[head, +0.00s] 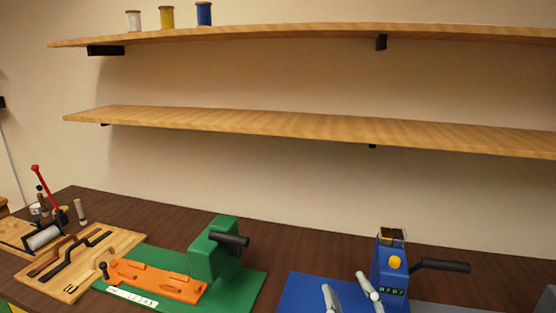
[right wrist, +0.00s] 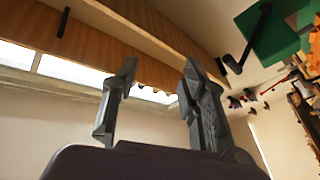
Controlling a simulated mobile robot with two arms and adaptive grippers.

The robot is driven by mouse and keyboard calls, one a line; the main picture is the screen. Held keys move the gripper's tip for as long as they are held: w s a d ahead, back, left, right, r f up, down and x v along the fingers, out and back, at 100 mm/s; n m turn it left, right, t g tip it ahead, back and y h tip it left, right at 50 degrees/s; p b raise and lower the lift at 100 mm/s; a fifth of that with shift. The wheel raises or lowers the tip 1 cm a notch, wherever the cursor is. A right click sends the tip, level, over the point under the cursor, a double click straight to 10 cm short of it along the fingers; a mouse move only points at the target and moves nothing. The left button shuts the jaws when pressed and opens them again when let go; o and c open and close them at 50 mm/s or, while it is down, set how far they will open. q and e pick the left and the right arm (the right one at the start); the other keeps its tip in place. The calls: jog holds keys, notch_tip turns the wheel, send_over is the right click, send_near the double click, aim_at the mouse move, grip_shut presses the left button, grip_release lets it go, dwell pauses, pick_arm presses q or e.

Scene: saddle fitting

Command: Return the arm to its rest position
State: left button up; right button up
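My right gripper (head: 345,282) shows at the bottom edge of the head view, in front of the blue machine (head: 389,262). Its two grey fingers stand apart. In the right wrist view the fingers (right wrist: 159,68) are also spread, with nothing held between them. That view is tilted, with shelf boards and wall behind the fingers. My left gripper is not in view.
A green machine (head: 213,250) with an orange fixture (head: 160,281) stands left of the blue machine. A wooden tool board (head: 123,243) lies further left. Two shelves (head: 300,128) run along the wall; the upper holds three spools. Wall space above the bench is clear.

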jog(key=s+d+f+m+g+h, duration=0.2)
jog(key=d+f+m+g+h, duration=0.25)
jog(key=f, duration=0.85)
jog(key=s+d+f+m+g, duration=0.1)
jog(key=s+d+f+g, duration=0.1)
jog(key=s+f+g, duration=0.55)
jog(key=s+d+f+m+g, duration=0.15)
jog(key=s+f+g, duration=0.25)
jog(key=s+f, duration=0.6)
jog(key=s+f+g, duration=0.1)
jog(key=s+f, duration=0.1)
jog(key=f, duration=1.2)
jog(key=s+f+g, duration=0.1)
jog(key=s+f, duration=0.1)
jog(key=f, duration=1.1)
jog(key=s+d+f, duration=0.3)
jog(key=s+f, duration=1.1)
jog(key=s, duration=0.1)
jog(key=shift+s+d+f+n+g+y, duration=0.2)
jog(key=shift+s+f+n+g+y, duration=0.15)
jog(key=shift+f+n+g, duration=0.05)
